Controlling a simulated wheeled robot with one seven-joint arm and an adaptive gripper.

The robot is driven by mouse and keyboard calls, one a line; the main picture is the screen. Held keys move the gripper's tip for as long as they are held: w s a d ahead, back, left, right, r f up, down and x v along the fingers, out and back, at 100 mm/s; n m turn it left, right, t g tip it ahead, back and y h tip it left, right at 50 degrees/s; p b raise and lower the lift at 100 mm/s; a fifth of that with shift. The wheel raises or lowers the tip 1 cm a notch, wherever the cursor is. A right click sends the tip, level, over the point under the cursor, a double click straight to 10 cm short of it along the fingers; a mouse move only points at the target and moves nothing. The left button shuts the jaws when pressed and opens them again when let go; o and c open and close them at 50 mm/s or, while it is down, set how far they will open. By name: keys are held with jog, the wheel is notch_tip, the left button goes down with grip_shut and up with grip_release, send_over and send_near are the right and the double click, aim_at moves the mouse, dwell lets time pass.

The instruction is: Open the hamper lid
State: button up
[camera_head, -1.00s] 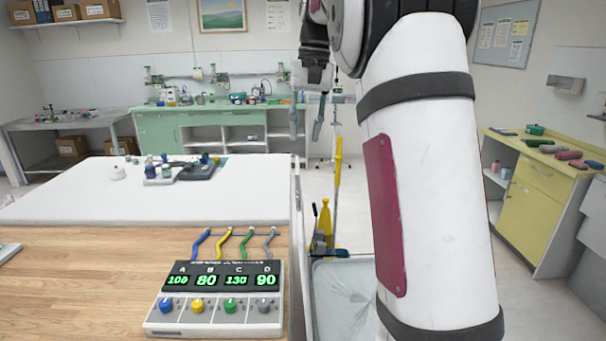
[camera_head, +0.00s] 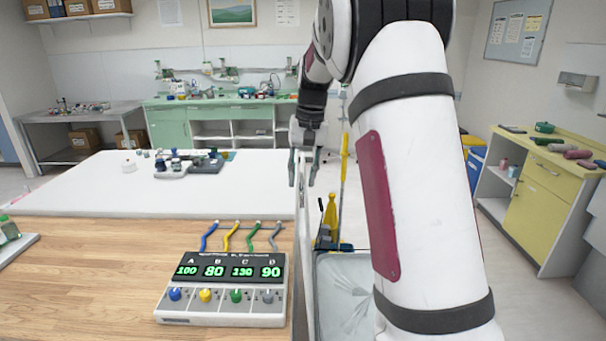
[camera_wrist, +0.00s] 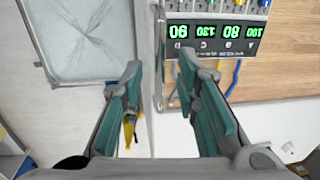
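My gripper (camera_head: 303,180) is open and empty, pointing down past the table's right edge. In the wrist view its two teal fingers (camera_wrist: 160,72) are apart, with a thin pale upright edge seen between them. A pale grey, square-topped container (camera_head: 338,300) with a creased surface stands low beside the table, partly hidden by my arm. It also shows in the wrist view (camera_wrist: 90,38), apart from the fingers. I cannot tell whether the creased surface is a lid or a liner. A blue bin with a yellow top (camera_head: 476,158) stands farther right, also partly covered. Neither is clearly marked as the hamper.
The wood and white table (camera_head: 90,255) fills the left, with a four-display device (camera_head: 222,290) near its right edge. A yellow bottle (camera_head: 330,215) and a yellow pole (camera_head: 344,165) stand behind the grey container. A yellow cabinet (camera_head: 540,205) is at right; floor between is clear.

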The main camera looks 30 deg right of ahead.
grip_shut()
jog(key=s+d+p, duration=0.1)
jog(key=s+d, duration=0.4)
jog(key=d, duration=0.3)
jog(key=shift+s+d+f+t+y, duration=0.2)
jog(key=shift+s+t+y, duration=0.1)
jog(key=shift+y, duration=0.1)
grip_release()
jog(key=shift+r, duration=0.1)
jog(key=v, duration=1.2)
